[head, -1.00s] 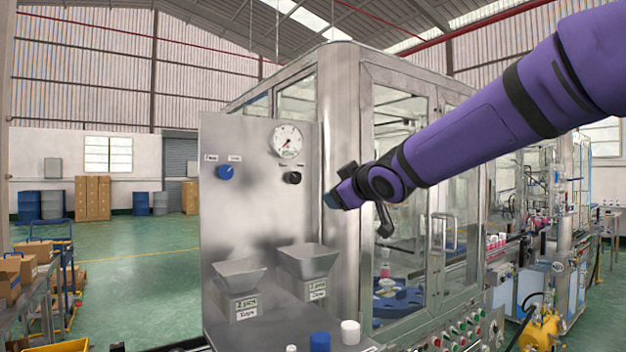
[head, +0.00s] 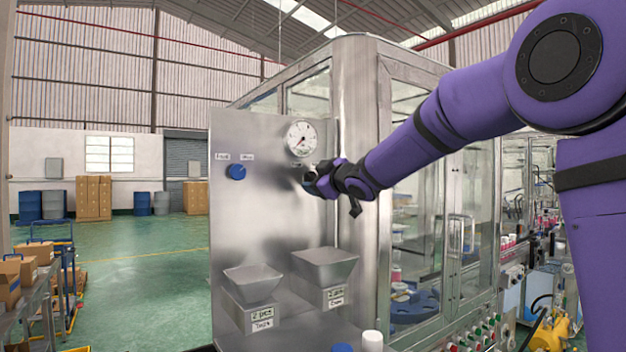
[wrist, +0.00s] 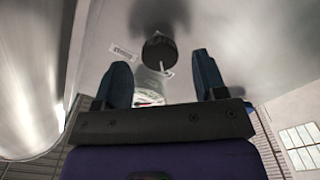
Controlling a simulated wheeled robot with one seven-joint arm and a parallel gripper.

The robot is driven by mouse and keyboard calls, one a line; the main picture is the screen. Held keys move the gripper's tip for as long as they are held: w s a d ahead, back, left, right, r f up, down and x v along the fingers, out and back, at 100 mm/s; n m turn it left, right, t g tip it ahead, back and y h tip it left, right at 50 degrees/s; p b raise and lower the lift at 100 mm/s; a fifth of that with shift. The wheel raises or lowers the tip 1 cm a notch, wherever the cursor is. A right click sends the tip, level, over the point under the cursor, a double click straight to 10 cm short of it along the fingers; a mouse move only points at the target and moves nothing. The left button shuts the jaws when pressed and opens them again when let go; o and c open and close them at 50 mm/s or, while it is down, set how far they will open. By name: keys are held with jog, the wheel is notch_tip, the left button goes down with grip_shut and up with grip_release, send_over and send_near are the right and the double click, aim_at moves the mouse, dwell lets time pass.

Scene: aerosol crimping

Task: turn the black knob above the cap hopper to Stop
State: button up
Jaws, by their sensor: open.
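The black knob (wrist: 159,52) sits on the steel panel (head: 262,220), with a white pointer mark on its edge in the wrist view. A small label (wrist: 124,52) is beside it, too blurred to read. My gripper (wrist: 163,78) is open, its two fingers apart and pointing toward the panel, one to either side of the knob's line. The knob appears beyond the fingertips, not between them. In the head view my gripper (head: 314,178) is at the panel below the gauge and largely hides the knob. The right-hand hopper (head: 324,268) is below it.
A round gauge (head: 301,139) is just above the knob. A blue knob (head: 236,172) with two labels is to the left. A second hopper (head: 251,284) hangs lower left. A glass-doored machine cabinet (head: 412,200) stands to the right.

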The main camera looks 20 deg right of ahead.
aim_at(309, 178)
jog(key=shift+x, duration=1.2)
jog(key=shift+c, duration=0.2)
jog(key=c, duration=0.9)
